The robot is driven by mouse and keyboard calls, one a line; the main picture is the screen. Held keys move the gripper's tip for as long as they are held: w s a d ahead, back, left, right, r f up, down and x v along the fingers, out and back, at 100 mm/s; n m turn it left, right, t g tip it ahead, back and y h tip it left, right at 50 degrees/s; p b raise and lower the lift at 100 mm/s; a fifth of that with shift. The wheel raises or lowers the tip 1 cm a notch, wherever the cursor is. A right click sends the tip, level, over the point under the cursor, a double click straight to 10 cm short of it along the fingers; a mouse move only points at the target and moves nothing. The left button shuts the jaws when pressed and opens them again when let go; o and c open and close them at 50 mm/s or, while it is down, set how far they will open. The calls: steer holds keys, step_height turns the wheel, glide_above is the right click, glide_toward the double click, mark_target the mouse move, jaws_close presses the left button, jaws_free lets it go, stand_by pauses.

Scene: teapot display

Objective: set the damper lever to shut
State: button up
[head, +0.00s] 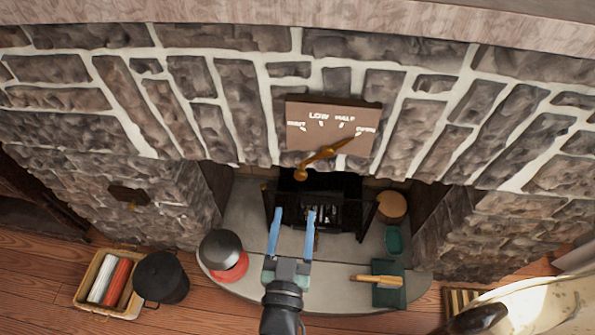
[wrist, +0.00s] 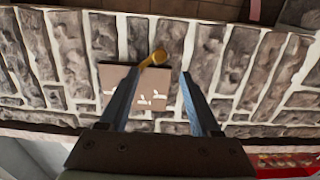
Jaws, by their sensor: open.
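The damper plate (head: 331,115) is a brown panel on the stone chimney breast, marked along an arc with shut at left, then low, half and open at right. The brass damper lever (head: 327,153) slants across its lower edge. Its thin end points up right towards the open mark, and its round knob is at lower left. My gripper (head: 295,211) is open and empty, below the lever in the head view.
Below is the fireplace grate (head: 335,212). A basket (head: 92,283) and black pot (head: 161,277) are at left. The stone wall lies close behind the lever.

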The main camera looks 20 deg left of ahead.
mark_target(300, 178)
steer(key=x, duration=1.1)
steer(key=shift+w, duration=0.25)
steer(key=shift+a, duration=0.1)
jaws_close()
steer(key=shift+a+r, duration=0.15)
steer(key=shift+r, duration=0.05)
stand_by(0.7)
